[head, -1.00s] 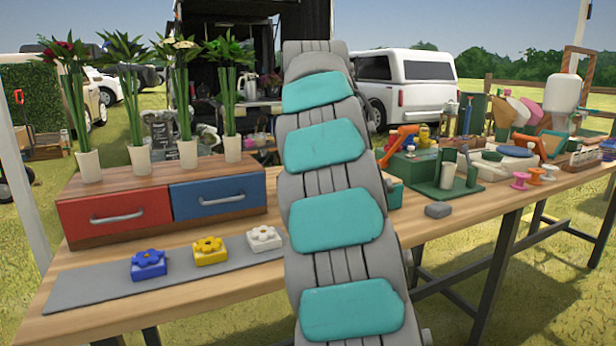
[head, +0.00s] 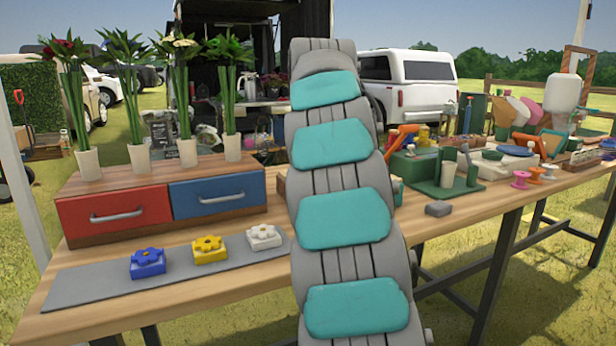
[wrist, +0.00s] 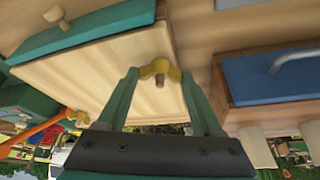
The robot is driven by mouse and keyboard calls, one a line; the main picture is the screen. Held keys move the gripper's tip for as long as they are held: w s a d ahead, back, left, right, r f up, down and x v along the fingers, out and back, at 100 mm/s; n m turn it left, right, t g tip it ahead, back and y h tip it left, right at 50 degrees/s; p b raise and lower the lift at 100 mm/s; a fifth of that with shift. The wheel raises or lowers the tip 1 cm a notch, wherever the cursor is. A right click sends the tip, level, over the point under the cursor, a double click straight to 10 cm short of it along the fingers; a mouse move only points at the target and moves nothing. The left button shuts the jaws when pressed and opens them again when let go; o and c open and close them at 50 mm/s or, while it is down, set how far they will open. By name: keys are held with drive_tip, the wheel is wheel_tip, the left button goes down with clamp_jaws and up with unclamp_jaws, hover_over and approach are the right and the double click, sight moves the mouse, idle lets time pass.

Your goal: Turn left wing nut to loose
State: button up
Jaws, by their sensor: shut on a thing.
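The wrist view is roughly upside down. It shows a pale wooden press (wrist: 115,70) with a teal edge piece (wrist: 90,28) and a round wooden knob (wrist: 55,14). A yellow wing nut (wrist: 160,68) on a bolt sits at the press edge nearer the blue drawer. My gripper (wrist: 160,74) is shut on this wing nut, with one green finger on each side. A second yellow wing nut (wrist: 80,117) sits at the far side of the press, apart from my gripper. In the head view my arm hides the gripper and most of the press.
A cabinet with a red drawer (head: 115,216) and a blue drawer (head: 218,195) stands close beside the press; the blue drawer also shows in the wrist view (wrist: 270,78). An orange tool (wrist: 35,133) lies near the second nut. Flower blocks sit on a grey mat (head: 95,290).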

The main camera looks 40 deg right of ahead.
drive_tip(key=n, duration=0.2)
drive_tip(key=n+t+y+b, duration=0.1)
drive_tip(key=n, duration=0.2)
drive_tip(key=shift+d+y, duration=0.1)
drive_tip(key=shift+y, duration=0.2)
drive_tip(key=shift+d+n+y+p, duration=0.1)
drive_tip(key=shift+n+y+p, duration=0.6)
drive_tip(key=shift+n, duration=0.9)
drive_tip(key=o, duration=1.4)
drive_tip(key=shift+c, duration=0.2)
